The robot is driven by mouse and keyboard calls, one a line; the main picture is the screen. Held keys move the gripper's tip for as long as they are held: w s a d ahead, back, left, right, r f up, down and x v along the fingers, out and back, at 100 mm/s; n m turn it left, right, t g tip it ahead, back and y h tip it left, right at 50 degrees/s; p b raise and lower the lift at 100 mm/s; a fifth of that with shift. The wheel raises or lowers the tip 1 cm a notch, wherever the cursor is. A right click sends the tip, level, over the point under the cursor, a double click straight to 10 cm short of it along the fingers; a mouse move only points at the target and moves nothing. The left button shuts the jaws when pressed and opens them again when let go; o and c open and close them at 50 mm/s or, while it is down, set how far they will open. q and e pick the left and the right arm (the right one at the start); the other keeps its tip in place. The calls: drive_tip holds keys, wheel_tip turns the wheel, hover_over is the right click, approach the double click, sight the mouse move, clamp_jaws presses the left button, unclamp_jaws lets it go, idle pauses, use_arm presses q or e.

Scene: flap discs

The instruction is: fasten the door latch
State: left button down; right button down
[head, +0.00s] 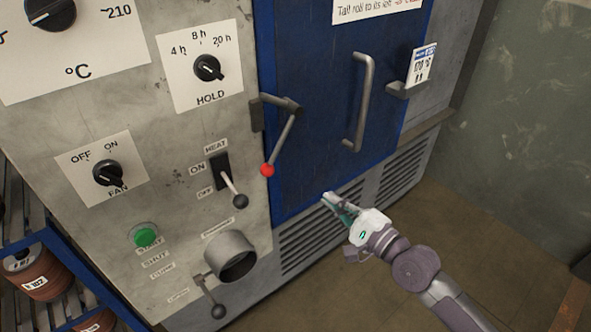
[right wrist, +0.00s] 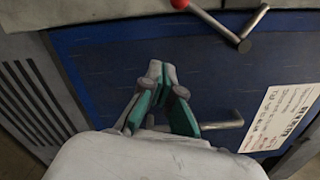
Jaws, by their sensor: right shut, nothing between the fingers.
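The door latch (head: 284,138) is a grey metal lever on a pivot at the left edge of the blue door (head: 320,90). Its arm hangs down and slightly left, ending in a red ball knob (head: 267,170). The latch also shows at the top of the right wrist view (right wrist: 226,30), with its red knob at the frame's edge. The door looks closed against the grey oven front. My right gripper (head: 327,198) is shut and empty, in front of the door's lower part, below and right of the knob and apart from it. My left gripper is not in view.
A vertical door handle (head: 361,105) stands out above my right gripper. A switch lever (head: 232,187) and a round pipe opening (head: 231,256) lie left of the door. A blue rack (head: 60,275) stands at lower left. The floor at right is clear.

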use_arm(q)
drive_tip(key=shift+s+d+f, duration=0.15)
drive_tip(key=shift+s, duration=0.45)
use_arm(e)
drive_tip(key=shift+s+a+r, duration=0.15)
drive_tip(key=shift+a+r, duration=0.05)
drive_tip(key=shift+r, duration=0.35)
